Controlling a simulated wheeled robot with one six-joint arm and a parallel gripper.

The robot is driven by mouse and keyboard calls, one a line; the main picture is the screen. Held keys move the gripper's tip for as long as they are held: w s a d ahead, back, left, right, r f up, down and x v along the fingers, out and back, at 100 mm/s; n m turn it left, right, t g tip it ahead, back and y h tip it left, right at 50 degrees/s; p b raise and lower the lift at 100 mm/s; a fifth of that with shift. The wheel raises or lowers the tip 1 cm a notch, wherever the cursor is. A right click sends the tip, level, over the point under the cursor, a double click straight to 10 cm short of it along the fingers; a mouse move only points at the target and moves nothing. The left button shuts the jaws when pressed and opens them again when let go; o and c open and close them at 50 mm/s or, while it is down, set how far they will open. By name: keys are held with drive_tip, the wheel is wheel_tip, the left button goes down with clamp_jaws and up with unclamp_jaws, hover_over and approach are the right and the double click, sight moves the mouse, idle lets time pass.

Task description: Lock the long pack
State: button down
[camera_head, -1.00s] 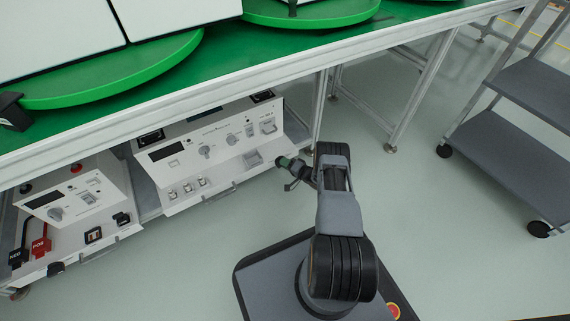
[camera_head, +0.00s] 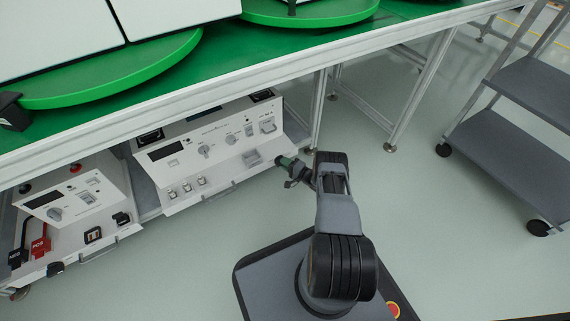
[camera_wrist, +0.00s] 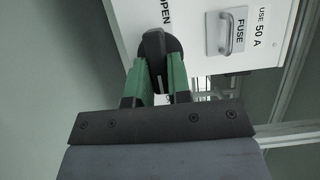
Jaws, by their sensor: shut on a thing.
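The long pack (camera_head: 170,142) is the longer white unit on the shelf under the bench, with switches and displays on its sloping front. My gripper (camera_head: 284,161) is at the right end of that front. In the wrist view my gripper's green fingers (camera_wrist: 160,80) are shut on a black knob (camera_wrist: 154,50), one finger on each side of its bar. The knob's bar runs roughly up and down in that view. The word OPEN is printed on the white panel just above the knob. In the head view my gripper hides the knob.
A handled fuse block (camera_wrist: 226,35) sits right of the knob. A shorter white unit (camera_head: 75,205) with black and red connectors stands to the left. The green bench top (camera_head: 225,60) with turntables overhangs both. A grey cart (camera_head: 510,140) stands right; floor between is clear.

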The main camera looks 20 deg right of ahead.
drive_tip(key=c, duration=1.1)
unclamp_jaws()
drive_tip(key=shift+o, duration=0.2)
drive_tip(key=shift+d, duration=0.1)
drive_tip(key=p+v, duration=0.3)
drive_tip(key=v, duration=1)
drive_tip(key=shift+s, duration=0.35)
drive_tip(key=shift+d, duration=0.15)
